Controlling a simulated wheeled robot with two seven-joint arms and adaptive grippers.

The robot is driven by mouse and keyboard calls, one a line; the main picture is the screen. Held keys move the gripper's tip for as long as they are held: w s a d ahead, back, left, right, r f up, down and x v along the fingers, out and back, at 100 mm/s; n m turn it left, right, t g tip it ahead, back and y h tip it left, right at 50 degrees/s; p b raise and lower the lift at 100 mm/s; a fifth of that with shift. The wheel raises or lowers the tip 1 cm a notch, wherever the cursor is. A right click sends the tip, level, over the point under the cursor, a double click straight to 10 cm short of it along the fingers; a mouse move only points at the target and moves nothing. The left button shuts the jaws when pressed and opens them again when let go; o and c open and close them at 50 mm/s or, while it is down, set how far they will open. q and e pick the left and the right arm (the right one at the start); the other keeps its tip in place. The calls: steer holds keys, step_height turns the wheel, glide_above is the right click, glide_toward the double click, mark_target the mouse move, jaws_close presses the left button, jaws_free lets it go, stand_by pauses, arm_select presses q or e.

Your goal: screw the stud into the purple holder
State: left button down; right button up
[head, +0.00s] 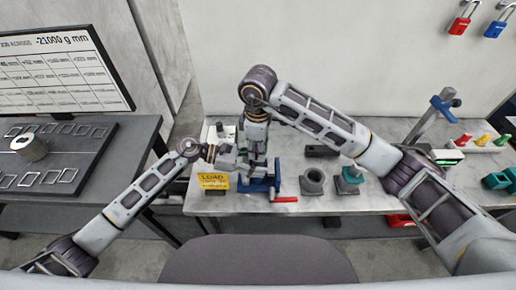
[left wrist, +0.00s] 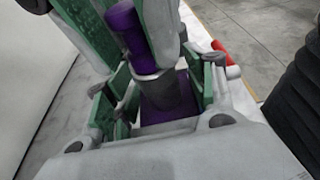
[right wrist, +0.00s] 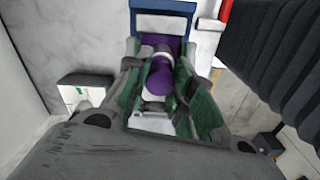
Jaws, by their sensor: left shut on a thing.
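The purple stud (left wrist: 124,28) stands upright above the purple holder (left wrist: 185,112), with a grey metal section between the purple parts. The blue vise (head: 262,184) carries the holder. My left gripper (head: 238,160) comes in from the left and is shut on the stud, low down near the holder; its finger contact is partly hidden. My right gripper (head: 258,158) points down from above, its green-padded fingers close around the stud's rounded top (right wrist: 160,76), apparently open. How far the stud sits in the holder is hidden.
The vise has a red handle (head: 284,199) at its front right. A yellow sign (head: 213,182) stands at the front left. A grey round fitting (head: 313,182) and a teal-based part (head: 348,182) lie to the right. A white switch box (right wrist: 85,90) is behind the vise.

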steer(key=shift+o, duration=1.4)
steer(key=shift+o, duration=0.9)
